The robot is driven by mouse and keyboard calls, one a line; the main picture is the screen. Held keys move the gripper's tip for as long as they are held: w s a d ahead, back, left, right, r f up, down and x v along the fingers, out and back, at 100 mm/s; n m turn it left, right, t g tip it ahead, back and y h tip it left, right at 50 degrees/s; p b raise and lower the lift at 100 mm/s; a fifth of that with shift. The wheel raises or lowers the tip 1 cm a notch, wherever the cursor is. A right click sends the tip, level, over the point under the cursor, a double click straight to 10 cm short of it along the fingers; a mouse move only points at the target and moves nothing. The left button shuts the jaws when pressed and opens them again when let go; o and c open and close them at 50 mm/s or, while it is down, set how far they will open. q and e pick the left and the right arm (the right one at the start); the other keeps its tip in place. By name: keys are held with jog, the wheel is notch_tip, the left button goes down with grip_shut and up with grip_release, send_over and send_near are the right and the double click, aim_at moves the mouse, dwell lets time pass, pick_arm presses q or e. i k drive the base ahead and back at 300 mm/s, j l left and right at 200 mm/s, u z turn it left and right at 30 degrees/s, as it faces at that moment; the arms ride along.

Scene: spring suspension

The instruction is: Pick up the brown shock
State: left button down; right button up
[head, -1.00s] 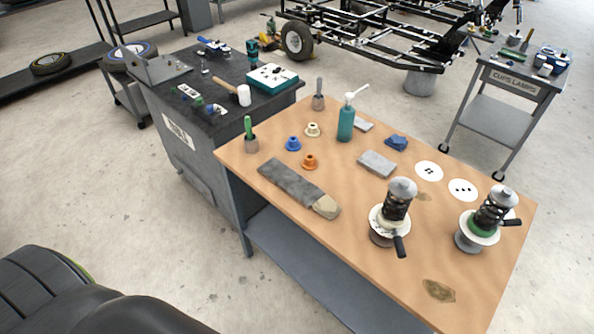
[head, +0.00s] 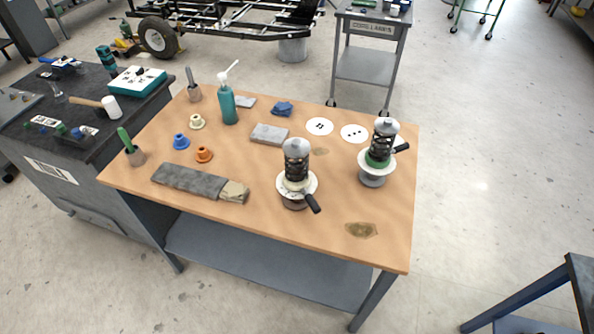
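Two coil-spring shocks stand upright on the wooden-topped table (head: 335,218). The nearer shock (head: 297,172) has a dark spring, a silver top, a cream ring on a white plate, a black handle and a brownish base, which looks like the brown one. The other shock (head: 381,150) stands to its right and further back, with a green ring and a grey base. Neither of my grippers is in view, and nothing is touching either shock.
A grey rag-like strip (head: 190,180), orange (head: 204,154), blue (head: 181,142) and cream cups (head: 197,121) and a teal bottle (head: 228,106) occupy the table's left part. Two white dotted discs (head: 319,127) lie at the back. A stain (head: 362,230) marks the front right. Floor (head: 480,170) is open at right.

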aim_at(296, 148)
jog(key=u, duration=0.65)
jog(key=k+l+u, duration=0.15)
jog(key=l+u, duration=0.2)
jog(key=k+l+u, duration=0.15)
jog(key=u, duration=0.15)
jog(key=k+l+u, duration=0.35)
jog(key=k+l, duration=0.15)
jog(key=i, duration=0.5)
